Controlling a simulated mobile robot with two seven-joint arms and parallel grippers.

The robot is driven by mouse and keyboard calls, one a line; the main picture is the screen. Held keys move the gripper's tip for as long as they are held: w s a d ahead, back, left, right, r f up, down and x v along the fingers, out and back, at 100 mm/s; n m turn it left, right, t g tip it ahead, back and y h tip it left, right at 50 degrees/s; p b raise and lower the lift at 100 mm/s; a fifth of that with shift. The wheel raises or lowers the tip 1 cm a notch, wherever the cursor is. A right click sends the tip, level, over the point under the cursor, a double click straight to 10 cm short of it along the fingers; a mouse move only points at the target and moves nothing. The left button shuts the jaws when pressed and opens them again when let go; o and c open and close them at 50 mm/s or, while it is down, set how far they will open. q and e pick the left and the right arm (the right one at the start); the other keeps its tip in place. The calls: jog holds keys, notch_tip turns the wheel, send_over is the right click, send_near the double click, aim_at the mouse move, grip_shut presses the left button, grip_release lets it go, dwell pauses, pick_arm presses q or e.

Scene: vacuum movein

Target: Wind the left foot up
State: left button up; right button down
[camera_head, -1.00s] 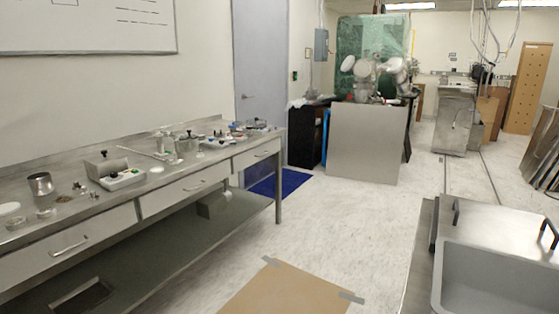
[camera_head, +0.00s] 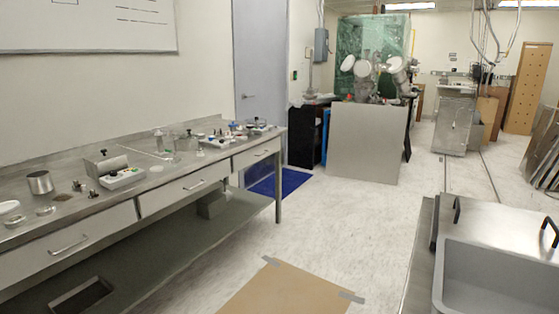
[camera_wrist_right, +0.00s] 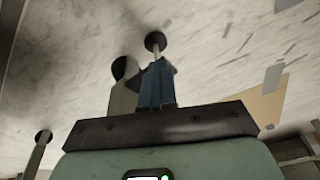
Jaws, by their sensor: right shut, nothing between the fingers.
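My right gripper (camera_wrist_right: 158,66) shows in the right wrist view, its blue fingers together with nothing between them. A black round foot (camera_wrist_right: 155,41) on a pale stem shows just beyond the fingertips; the fingers hide the lower part of the stem. I cannot tell whether they touch it. A second black foot (camera_wrist_right: 122,67) on a grey post stands just left of the fingers. A third dark foot (camera_wrist_right: 43,136) is at the lower left. I cannot tell which is the left foot. Neither gripper shows in the head view.
A steel bench (camera_head: 110,205) with small lab items runs along the left wall. A steel unit with a grey basin (camera_head: 500,285) stands at the lower right. A brown board (camera_head: 285,290) is taped to the floor. Open floor (camera_head: 330,225) lies between.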

jog(key=shift+d+f, duration=0.15)
jog(key=shift+d, duration=0.45)
jog(key=shift+d+f, duration=0.15)
jog(key=shift+d, duration=0.45)
notch_tip(320, 180, up, 6)
jog(key=p, duration=0.5)
jog(key=shift+w+a, duration=0.1)
jog(key=shift+a, duration=0.05)
